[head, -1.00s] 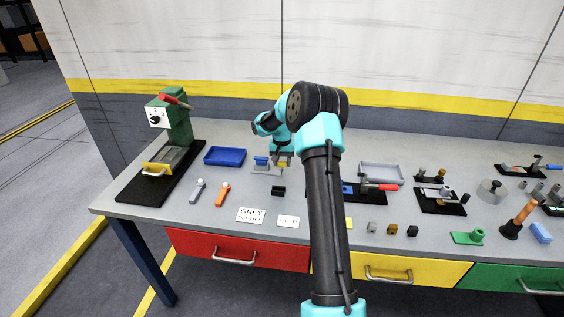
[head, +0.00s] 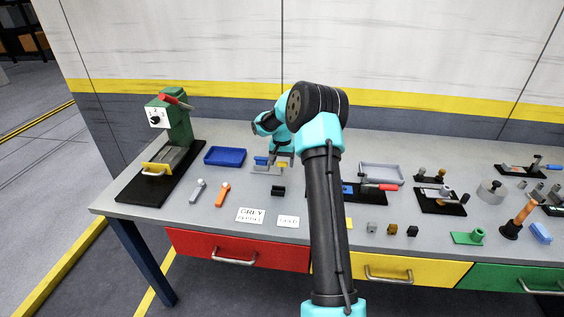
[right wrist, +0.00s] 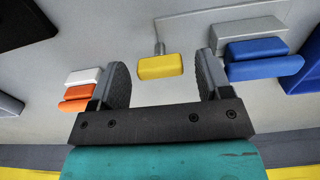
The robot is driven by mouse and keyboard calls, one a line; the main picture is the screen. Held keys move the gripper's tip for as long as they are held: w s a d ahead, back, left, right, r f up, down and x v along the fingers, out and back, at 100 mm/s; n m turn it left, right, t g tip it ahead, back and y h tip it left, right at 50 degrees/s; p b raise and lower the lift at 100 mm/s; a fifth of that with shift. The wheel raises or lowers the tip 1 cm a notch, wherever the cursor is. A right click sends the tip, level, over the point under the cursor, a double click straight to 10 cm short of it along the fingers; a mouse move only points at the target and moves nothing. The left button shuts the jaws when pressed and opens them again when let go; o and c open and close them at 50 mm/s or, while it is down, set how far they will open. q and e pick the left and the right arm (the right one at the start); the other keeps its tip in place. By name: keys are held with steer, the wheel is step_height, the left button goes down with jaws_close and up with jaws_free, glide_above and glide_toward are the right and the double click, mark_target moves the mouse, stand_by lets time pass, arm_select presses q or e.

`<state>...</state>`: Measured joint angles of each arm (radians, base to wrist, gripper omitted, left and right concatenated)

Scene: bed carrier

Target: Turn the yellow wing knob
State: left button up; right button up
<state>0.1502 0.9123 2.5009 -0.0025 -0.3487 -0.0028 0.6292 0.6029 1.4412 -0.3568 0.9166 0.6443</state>
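The yellow wing knob (right wrist: 160,67) is a small yellow block on a thin metal shaft, seen in the right wrist view. In the head view it shows as a small yellow patch (head: 284,163) under my right gripper (head: 277,157). In the right wrist view my right gripper (right wrist: 163,63) is open, with one dark finger on each side of the knob. A gap shows on both sides, so neither finger touches it. How deep the knob sits between the fingers is hard to tell. My left gripper is not in view.
A blue block (right wrist: 262,60) on a grey bracket (right wrist: 220,35) is close beside the right-hand finger. Orange and white blocks (right wrist: 80,84) appear near the left-hand finger. A blue tray (head: 225,156) and a green press (head: 177,122) stand to the left on the bench.

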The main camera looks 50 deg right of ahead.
step_height(320, 180, up, 17)
steer(key=shift+r, duration=0.2)
stand_by(0.7)
stand_by(0.4)
